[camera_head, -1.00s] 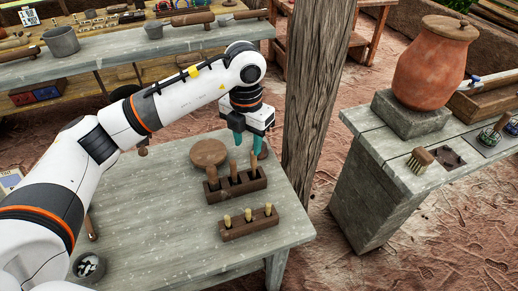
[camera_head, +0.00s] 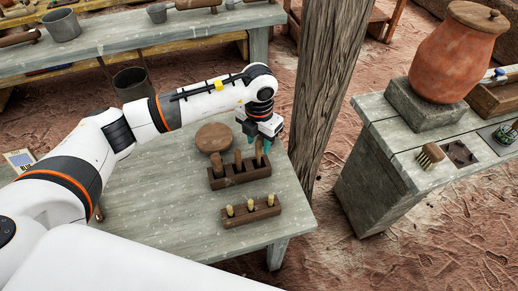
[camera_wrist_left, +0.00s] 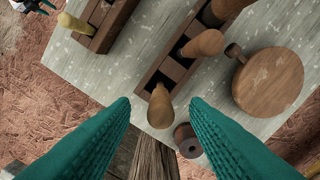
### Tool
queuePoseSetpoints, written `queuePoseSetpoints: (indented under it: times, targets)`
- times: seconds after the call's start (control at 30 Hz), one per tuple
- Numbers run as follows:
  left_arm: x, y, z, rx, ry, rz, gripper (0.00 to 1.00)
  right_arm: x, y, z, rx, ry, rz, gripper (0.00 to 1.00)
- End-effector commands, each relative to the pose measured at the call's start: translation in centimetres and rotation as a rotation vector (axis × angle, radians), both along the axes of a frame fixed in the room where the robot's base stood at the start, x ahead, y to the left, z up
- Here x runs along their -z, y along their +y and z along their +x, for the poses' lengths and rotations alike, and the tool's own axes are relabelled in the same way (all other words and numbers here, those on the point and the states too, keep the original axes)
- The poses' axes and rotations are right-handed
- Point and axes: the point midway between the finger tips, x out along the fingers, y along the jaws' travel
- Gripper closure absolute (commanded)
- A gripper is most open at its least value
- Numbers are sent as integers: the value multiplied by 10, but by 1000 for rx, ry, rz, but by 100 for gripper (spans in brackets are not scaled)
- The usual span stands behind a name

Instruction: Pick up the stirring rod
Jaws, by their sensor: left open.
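A dark wooden rack (camera_head: 240,178) on the grey table holds several upright tools with rounded wooden handles. I cannot tell by looks which one is the stirring rod. My left gripper (camera_head: 263,147) is over the rack's right end, pointing down at the rightmost handle (camera_head: 259,153). In the left wrist view the teal fingers of my left gripper (camera_wrist_left: 159,104) are open, one on each side of that end handle (camera_wrist_left: 160,108), with visible gaps. The other handles (camera_wrist_left: 204,43) stand farther along the rack. My right gripper is not in view.
A second rack (camera_head: 251,211) with several short light pegs stands in front. A round wooden piece with a knob (camera_head: 213,138) lies behind the first rack. A wooden post (camera_head: 328,80) rises right of the table. A clay jar (camera_head: 456,55) stands on the right bench.

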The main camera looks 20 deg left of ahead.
Motion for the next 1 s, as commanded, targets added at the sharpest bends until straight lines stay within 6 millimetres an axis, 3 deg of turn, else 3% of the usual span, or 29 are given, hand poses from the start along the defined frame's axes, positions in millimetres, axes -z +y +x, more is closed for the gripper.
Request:
queuePoseSetpoints:
  times: [0.03,0.2,0.47,0.7,1.0]
  targets:
    - [4,1,-2,0,5,2,58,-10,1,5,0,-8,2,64]
    - [25,1,-1,0,1,0,58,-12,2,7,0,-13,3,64]
    - [28,1,0,0,-1,0,58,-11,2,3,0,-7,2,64]
    - [27,1,0,0,-1,0,97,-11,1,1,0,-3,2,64]
    - [26,1,0,1,-2,-1,100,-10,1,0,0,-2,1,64]
